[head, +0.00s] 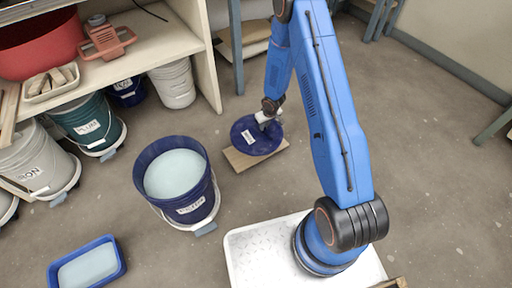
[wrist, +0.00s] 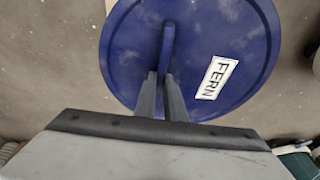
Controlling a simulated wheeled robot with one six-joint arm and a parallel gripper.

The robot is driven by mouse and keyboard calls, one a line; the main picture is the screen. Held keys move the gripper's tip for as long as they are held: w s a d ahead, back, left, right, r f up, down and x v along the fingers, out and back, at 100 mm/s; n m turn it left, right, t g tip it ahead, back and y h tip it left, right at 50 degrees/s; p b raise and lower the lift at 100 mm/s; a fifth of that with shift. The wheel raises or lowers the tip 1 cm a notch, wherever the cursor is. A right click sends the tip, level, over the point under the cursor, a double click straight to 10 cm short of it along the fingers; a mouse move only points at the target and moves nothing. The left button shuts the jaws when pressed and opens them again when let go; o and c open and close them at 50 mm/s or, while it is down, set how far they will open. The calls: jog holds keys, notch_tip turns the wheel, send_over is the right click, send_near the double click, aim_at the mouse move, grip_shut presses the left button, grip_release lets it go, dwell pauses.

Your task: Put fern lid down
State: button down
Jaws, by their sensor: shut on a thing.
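The fern lid is a round dark blue disc (head: 257,143) with a white label, and in the wrist view the label on the lid (wrist: 245,40) reads FERN. My gripper (wrist: 163,80) is shut on the raised handle across the lid's middle. In the head view my gripper (head: 266,120) is at the lid's upper side. The lid is over a brown board (head: 238,160) on the floor. I cannot tell whether the lid touches the board.
An open blue bucket (head: 180,205) of pale glaze stands left of the board. A blue tray (head: 110,258) lies at lower left. Lidded buckets, including a teal one (head: 75,128), stand under the shelf (head: 150,45). Bare floor is right of the arm.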

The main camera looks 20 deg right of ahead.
jog(key=shift+a+f, duration=0.1)
jog(key=shift+f, duration=5.25)
jog(key=shift+f, duration=0.15)
jog(key=c, duration=1.8)
grip_release()
jog(key=shift+c, duration=0.2)
